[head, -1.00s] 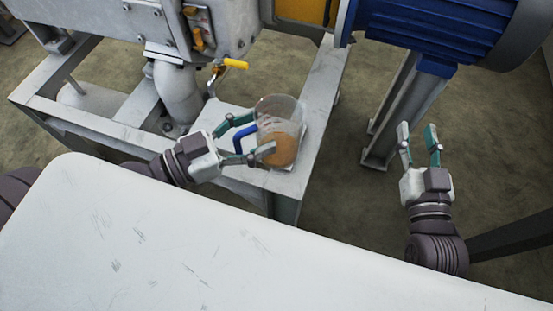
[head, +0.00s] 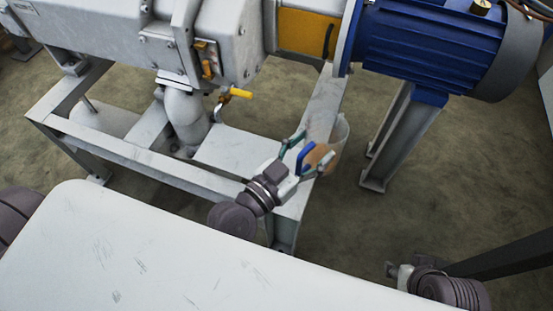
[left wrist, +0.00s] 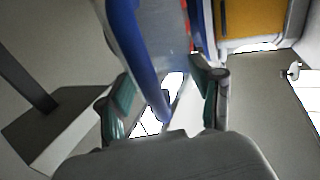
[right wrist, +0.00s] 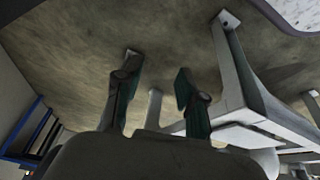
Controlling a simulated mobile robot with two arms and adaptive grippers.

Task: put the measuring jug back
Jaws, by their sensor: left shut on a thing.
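My right gripper (right wrist: 157,78) is open and empty. In the head view it is low at the right, its fingers barely visible.
The pump's grey frame (head: 130,152) has a flat plate (head: 235,150) and a yellow-handled valve (head: 238,93) above it. A blue motor (head: 430,45) stands at the upper right on a grey post (head: 400,130). A white surface (head: 130,250) fills the front left. Floor is open at the right.

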